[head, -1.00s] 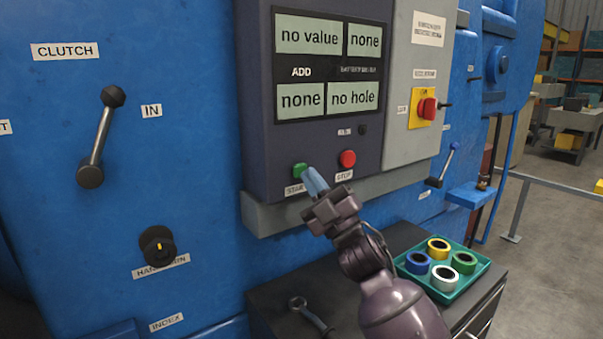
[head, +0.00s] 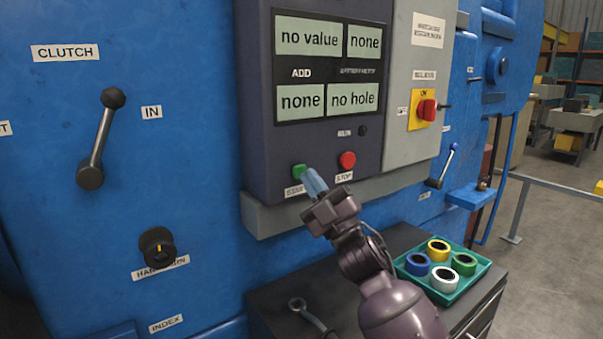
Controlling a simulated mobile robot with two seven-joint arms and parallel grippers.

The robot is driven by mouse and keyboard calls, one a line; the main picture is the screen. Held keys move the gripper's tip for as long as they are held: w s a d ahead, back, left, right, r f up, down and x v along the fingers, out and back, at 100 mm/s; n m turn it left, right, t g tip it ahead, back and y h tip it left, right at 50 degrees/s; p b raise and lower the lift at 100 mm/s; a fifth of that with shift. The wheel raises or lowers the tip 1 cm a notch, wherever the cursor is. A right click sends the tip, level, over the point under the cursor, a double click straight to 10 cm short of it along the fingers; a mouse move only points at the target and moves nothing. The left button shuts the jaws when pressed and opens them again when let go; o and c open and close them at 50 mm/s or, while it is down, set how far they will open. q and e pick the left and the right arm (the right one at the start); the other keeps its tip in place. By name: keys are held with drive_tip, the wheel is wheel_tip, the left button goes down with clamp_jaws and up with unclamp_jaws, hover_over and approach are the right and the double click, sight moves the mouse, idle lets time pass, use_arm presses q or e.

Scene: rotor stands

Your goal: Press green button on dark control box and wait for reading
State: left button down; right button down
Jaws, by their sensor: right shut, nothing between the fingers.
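The dark control box (head: 258,110) is fixed to the blue machine. Its display (head: 331,66) reads "no value", "none", "none" and "no hole". The green button (head: 299,171) sits low on its face, above a "START" label. My right gripper (head: 312,181) is shut and empty, with its light blue fingertips at the right edge of the green button. I cannot tell whether they touch it or whether it is pressed in. The red button (head: 347,159) is to the right, above a "STOP" label. My left gripper is not in view.
A black cabinet (head: 279,301) stands below, holding a wrench (head: 306,312) and a green tray (head: 409,277) with several coloured rings. A clutch lever (head: 101,138) and black knob (head: 157,247) are at left. A red knob on a yellow plate (head: 426,108) is at right.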

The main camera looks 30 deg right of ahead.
idle(1.0)
drive_tip(key=shift+w, duration=0.15)
drive_tip(key=shift+w, duration=0.3)
idle(0.3)
